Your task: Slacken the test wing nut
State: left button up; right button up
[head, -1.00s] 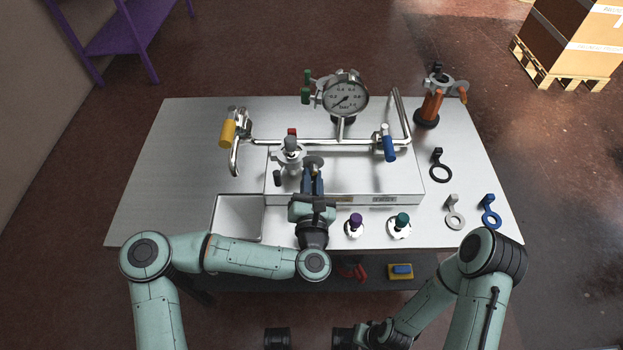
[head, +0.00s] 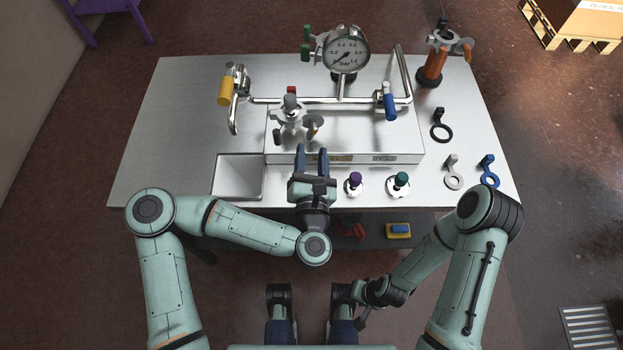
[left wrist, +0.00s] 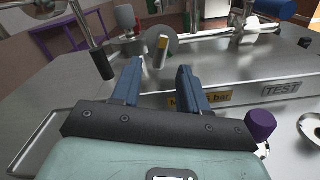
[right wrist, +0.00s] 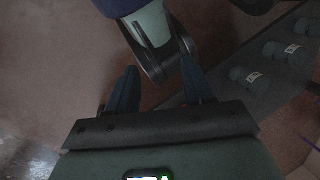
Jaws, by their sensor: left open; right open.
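A small metal fitting with a round disc and a yellow-marked bar (head: 313,125) stands on the raised metal box, right of the grey-knobbed clamp (head: 288,116); I take it for the test wing nut, though no label on it is readable. In the left wrist view the bar (left wrist: 162,48) stands upright, beyond and between my fingertips. My left gripper (head: 313,153) is open and empty at the box's front edge, short of the fitting and not touching it. My right gripper (right wrist: 160,70) is open and empty, low beside my base, away from the bench.
A gauge (head: 346,52) and a pipe with yellow (head: 226,90) and blue (head: 390,107) handles stand behind. An open bin (head: 238,177) is at front left. Purple (head: 355,179) and teal (head: 401,180) knobs stand in front of the box. A TEST plate (left wrist: 281,90) is on its front.

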pick_arm(q)
jog(key=s, duration=0.2)
jog(key=shift+s+d, duration=0.1)
jog(key=shift+s, duration=0.25)
jog(key=s+b, duration=0.2)
jog(key=b, duration=0.2)
jog(key=shift+s, duration=0.35)
jog(key=s+b, duration=0.1)
jog(key=b, duration=0.2)
jog(key=shift+s+f, duration=0.2)
jog(key=shift+s, duration=0.2)
jog(key=shift+s+r+b, duration=0.2)
jog(key=shift+s+b, duration=0.1)
jog(key=shift+s, duration=0.1)
pick_arm(e)
jog(key=w+d+f+m+t+h, duration=0.1)
jog(key=w+d+f+t, duration=0.1)
jog(key=w+d+f, duration=0.3)
jog(key=shift+w+f, duration=0.85)
jog(key=shift+f, duration=1.35)
jog(key=shift+s, duration=0.15)
